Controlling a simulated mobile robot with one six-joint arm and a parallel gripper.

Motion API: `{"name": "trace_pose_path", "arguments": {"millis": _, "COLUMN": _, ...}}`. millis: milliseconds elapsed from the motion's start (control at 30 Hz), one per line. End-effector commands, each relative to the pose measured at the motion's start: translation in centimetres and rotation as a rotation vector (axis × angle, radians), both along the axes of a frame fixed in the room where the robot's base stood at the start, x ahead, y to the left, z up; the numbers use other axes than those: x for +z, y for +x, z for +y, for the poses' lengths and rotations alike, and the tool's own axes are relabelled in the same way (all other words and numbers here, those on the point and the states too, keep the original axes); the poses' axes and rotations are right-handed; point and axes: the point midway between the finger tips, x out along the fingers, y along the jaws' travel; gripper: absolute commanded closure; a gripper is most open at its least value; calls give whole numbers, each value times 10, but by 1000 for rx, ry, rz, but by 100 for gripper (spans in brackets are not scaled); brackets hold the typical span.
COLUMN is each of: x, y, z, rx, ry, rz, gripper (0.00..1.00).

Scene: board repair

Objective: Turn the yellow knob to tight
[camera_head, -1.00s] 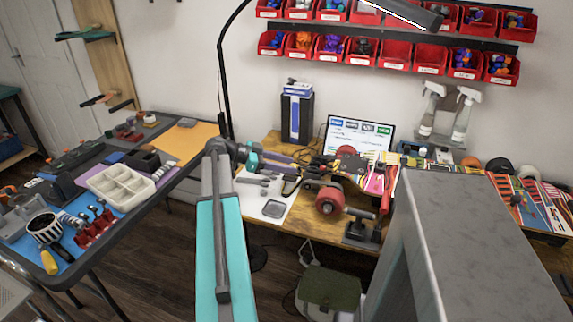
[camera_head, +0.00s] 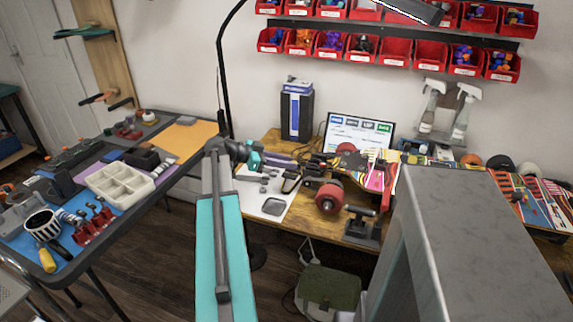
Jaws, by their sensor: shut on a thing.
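My arm reaches up the middle of the picture and bends right at its wrist over the wooden workbench (camera_head: 262,226). My gripper (camera_head: 313,164) is small and dark at the far end, among the parts of a skateboard (camera_head: 374,170) with red wheels. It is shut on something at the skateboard. I take this to be the yellow knob, but the knob is too small or too hidden to make out clearly. How tight it is cannot be seen.
A red wheel (camera_head: 329,198) and a dark metal stand (camera_head: 361,228) are close to the gripper. A laptop screen (camera_head: 360,133) and a blue-black box (camera_head: 297,112) stand behind. A grey cabinet (camera_head: 470,245) fills the front right. A side table (camera_head: 150,205) holds trays and tools.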

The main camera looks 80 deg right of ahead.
Motion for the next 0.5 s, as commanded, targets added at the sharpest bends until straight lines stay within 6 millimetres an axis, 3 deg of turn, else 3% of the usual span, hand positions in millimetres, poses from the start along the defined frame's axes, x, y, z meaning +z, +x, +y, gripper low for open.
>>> {"name": "trace_pose_path", "arguments": {"millis": 500, "x": -1, "y": -3, "z": 6, "rx": 174, "ry": -2, "rz": 1, "gripper": 100}}
